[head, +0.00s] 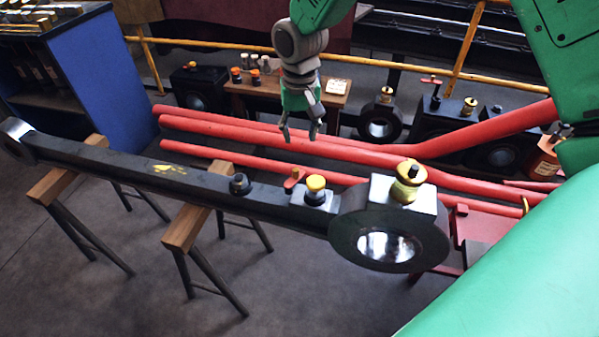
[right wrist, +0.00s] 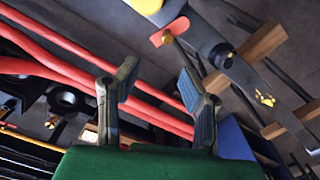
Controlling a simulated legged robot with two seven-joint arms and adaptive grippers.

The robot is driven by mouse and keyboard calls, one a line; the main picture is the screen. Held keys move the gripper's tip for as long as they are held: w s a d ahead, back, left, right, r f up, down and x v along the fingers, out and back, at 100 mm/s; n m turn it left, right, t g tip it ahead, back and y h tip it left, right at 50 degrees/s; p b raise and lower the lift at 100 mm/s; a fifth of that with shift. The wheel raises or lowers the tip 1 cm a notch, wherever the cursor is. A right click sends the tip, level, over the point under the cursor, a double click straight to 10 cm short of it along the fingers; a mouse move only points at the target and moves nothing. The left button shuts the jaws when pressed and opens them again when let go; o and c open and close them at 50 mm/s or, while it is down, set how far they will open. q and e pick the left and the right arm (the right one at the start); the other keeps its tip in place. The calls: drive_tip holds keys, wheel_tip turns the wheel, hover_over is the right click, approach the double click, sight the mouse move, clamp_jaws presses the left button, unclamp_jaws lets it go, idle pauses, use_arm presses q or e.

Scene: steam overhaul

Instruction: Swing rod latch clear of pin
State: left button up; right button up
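The long dark rod (head: 130,162) lies across wooden-topped trestles, its big ring end at the right. On it sits a small red latch (head: 293,180), next to a black pin with a yellow cap (head: 316,184). In the right wrist view the red latch (right wrist: 171,32) lies at the top, with a brass knob on it and the yellow cap (right wrist: 146,4) close by. I cannot tell whether the latch touches the pin. My right gripper (head: 300,133) is open and empty, appearing above the latch in the head view. Its spread fingers also show in the right wrist view (right wrist: 155,80). My left gripper is out of view.
A brass-topped fitting (head: 408,180) stands on the ring end, and a black knob (head: 240,184) on the rod. Red pipes (head: 230,128) run behind the rod. A wooden bench (head: 335,96) with small items and a yellow rail (head: 215,43) are farther back.

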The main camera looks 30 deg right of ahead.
sight(293, 170)
drive_tip(key=a+f, duration=0.1)
drive_tip(key=f, duration=0.3)
drive_tip(key=a+f+b, duration=0.1)
drive_tip(key=f, duration=0.2)
drive_tip(key=shift+a, duration=0.3)
drive_tip(key=f, duration=0.1)
drive_tip(key=d+f, duration=0.1)
drive_tip(key=f, duration=0.1)
drive_tip(key=shift+d+f+b, duration=0.3)
drive_tip(key=shift+f+b, duration=0.05)
drive_tip(key=shift+f, duration=0.05)
drive_tip(key=shift+d+f, duration=0.35)
drive_tip(key=shift+f, duration=0.1)
drive_tip(key=shift+a+r, duration=0.2)
drive_tip(key=shift+a, duration=0.5)
drive_tip(key=shift+c, duration=0.5)
drive_tip(key=shift+a, duration=0.2)
clamp_jaws()
drive_tip(key=shift+d, duration=0.35)
drive_tip(key=shift+w+d+r+n+p, duration=0.1)
drive_tip(key=shift+w+r+n+p, duration=0.05)
drive_tip(key=shift+n+p, duration=0.7)
drive_tip(key=shift+p, duration=0.4)
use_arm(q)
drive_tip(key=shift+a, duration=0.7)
use_arm(e)
drive_tip(key=shift+w+a+n, duration=0.2)
drive_tip(key=shift+a+n, duration=0.05)
drive_tip(key=shift+a, duration=0.05)
